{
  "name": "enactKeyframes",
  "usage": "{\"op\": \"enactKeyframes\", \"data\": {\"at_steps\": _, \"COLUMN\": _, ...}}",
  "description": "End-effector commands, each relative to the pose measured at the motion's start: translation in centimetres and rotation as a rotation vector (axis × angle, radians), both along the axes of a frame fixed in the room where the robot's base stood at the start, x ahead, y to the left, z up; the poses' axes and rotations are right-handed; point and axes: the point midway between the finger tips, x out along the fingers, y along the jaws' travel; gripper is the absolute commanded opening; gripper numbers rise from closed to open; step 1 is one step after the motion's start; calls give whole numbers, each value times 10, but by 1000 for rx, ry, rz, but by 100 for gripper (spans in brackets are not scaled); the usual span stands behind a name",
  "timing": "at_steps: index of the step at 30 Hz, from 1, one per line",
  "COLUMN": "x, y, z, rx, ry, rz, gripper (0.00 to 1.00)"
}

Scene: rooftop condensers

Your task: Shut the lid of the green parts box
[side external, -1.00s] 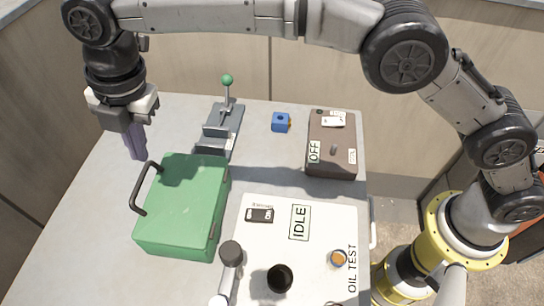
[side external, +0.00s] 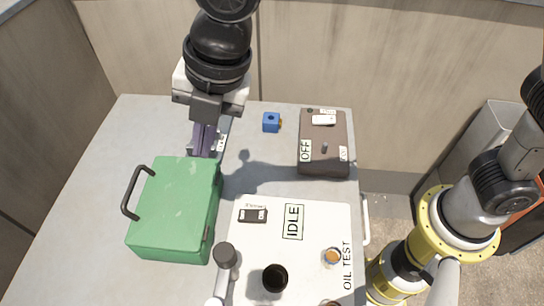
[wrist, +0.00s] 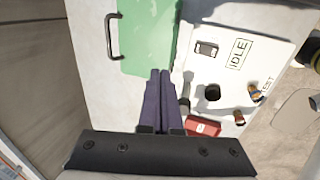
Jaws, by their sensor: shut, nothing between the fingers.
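The green parts box (side external: 176,208) stands on the left of the table, and its lid looks flat and shut on top. Its dark handle (side external: 130,192) sticks out on the left side. In the wrist view the box (wrist: 146,38) shows at the top, with the handle (wrist: 112,37) at its left. My gripper (side external: 204,152) is shut and empty, pointing down just beyond the box's far right corner. In the wrist view its purple fingers (wrist: 159,74) are together, close to the box's edge.
A grey lever device (side external: 222,143) is mostly hidden behind my gripper. A blue block (side external: 271,122) and a brown box marked OFF (side external: 325,160) stand at the back. A white IDLE panel (side external: 322,215) with a dark cup (side external: 275,278) lies right of the green box.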

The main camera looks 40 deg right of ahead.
Motion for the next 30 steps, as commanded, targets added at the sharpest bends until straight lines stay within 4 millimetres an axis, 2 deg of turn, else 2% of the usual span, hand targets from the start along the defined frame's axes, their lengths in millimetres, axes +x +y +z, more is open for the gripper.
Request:
{"op": "enactKeyframes", "data": {"at_steps": 15, "x": -30, "y": -33, "z": -9, "rx": 172, "ry": -163, "rz": 2, "gripper": 0}}
{"op": "enactKeyframes", "data": {"at_steps": 30, "x": -55, "y": -59, "z": -27, "rx": 328, "ry": -306, "rz": 1, "gripper": 0}}
